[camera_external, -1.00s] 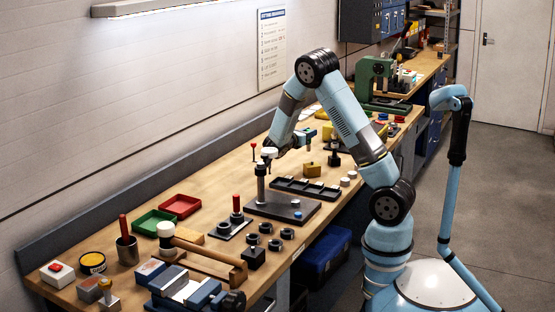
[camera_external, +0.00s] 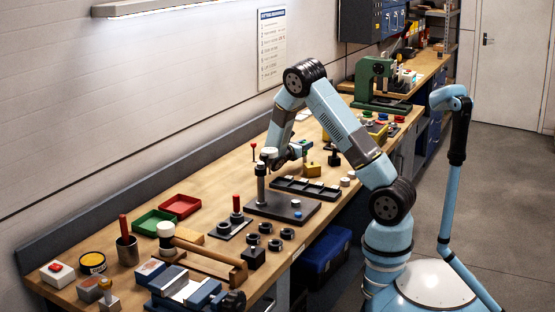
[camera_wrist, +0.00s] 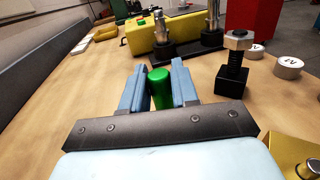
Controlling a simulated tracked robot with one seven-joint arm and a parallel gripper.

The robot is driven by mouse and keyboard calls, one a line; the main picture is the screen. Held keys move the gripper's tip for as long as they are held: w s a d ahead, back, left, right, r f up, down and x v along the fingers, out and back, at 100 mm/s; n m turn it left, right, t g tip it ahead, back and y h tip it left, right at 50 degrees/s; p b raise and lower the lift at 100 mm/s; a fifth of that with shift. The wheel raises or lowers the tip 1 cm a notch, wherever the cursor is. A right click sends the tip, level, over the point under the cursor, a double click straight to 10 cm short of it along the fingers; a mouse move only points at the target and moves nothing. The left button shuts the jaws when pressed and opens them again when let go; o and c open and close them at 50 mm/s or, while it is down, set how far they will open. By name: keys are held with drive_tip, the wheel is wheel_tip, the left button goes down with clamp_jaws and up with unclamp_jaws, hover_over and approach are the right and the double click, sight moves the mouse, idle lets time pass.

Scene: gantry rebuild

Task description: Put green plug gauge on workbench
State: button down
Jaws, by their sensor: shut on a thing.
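The green plug gauge (camera_wrist: 160,90) is a green cylinder. In the wrist view it sits between the two blue fingers of my gripper (camera_wrist: 158,80), which are shut on it. In the outside view my gripper (camera_external: 303,148) is low over the middle of the workbench (camera_external: 218,258), and the gauge is too small there to make out clearly. I cannot tell whether the gauge's lower end touches the wooden top.
A black block with a hex bolt (camera_wrist: 233,68) and a pale round disc (camera_wrist: 289,67) stand to the right. A yellow box (camera_wrist: 142,36) and a dark stand with metal posts (camera_wrist: 186,48) lie ahead. Bare wood is clear at the left.

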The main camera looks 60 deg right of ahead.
drive_tip(key=c, duration=0.8)
unclamp_jaws()
drive_tip(key=shift+f, duration=0.1)
drive_tip(key=shift+c, duration=0.2)
drive_tip(key=a, duration=0.2)
drive_tip(key=a+r, duration=0.1)
drive_tip(key=shift+w+r, duration=0.1)
drive_tip(key=shift+w, duration=0.3)
drive_tip(key=s+a+r+m+y, duration=0.4)
drive_tip(key=s+r, duration=0.3)
drive_tip(key=r, duration=0.2)
drive_tip(key=s+a+r+m+t+y, duration=0.3)
drive_tip(key=s+a, duration=0.3)
drive_tip(key=a, duration=0.4)
drive_tip(key=s+a+r+m+t+y, duration=0.3)
drive_tip(key=s+a+y, duration=0.3)
drive_tip(key=a, duration=0.3)
drive_tip(key=s+a+r+m+t+y, duration=0.3)
drive_tip(key=s+a+m+y, duration=0.1)
drive_tip(key=s+a, duration=0.4)
drive_tip(key=a+m, duration=0.1)
drive_tip(key=a, duration=0.1)
drive_tip(key=shift+s+a+t+y, duration=0.15)
drive_tip(key=shift+a+t+y, duration=0.15)
drive_tip(key=shift+a, duration=0.05)
